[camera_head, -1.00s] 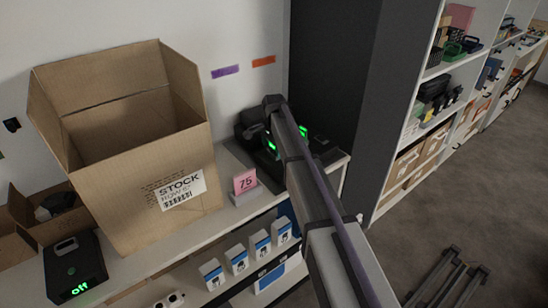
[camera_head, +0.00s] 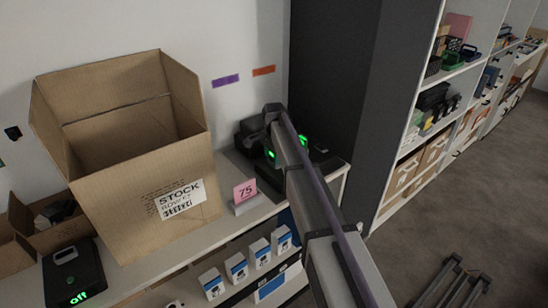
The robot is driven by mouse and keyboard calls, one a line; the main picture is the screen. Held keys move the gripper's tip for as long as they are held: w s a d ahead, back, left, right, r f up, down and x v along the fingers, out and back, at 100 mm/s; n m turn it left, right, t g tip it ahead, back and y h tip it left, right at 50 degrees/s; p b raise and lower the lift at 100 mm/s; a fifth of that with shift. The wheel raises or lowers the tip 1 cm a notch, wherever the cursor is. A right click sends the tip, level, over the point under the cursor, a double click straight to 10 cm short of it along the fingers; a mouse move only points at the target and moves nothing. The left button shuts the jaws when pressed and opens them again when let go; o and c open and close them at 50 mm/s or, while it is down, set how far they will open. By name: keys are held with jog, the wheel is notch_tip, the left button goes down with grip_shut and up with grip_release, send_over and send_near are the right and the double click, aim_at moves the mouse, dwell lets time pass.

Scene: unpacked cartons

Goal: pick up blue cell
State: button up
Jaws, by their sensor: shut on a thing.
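My arm reaches from the lower right to a dark device with green lights (camera_head: 302,142) on the white counter. My gripper (camera_head: 262,128) is at the arm's far end, over or just in front of this device. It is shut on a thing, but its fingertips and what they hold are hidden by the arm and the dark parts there. I cannot make out a blue cell anywhere in view.
A large open carton (camera_head: 150,205) stands left on the counter (camera_head: 215,225). A pink "75" card (camera_head: 245,190) stands between it and the device. A black box reading "off" (camera_head: 72,272) is at the lower left. Blue-and-white boxes (camera_head: 236,268) line the shelf below.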

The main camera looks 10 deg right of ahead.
notch_tip(320, 180, up, 10)
jog(key=p, duration=1)
jog(key=shift+r, duration=0.15)
jog(key=shift+f, duration=0.2)
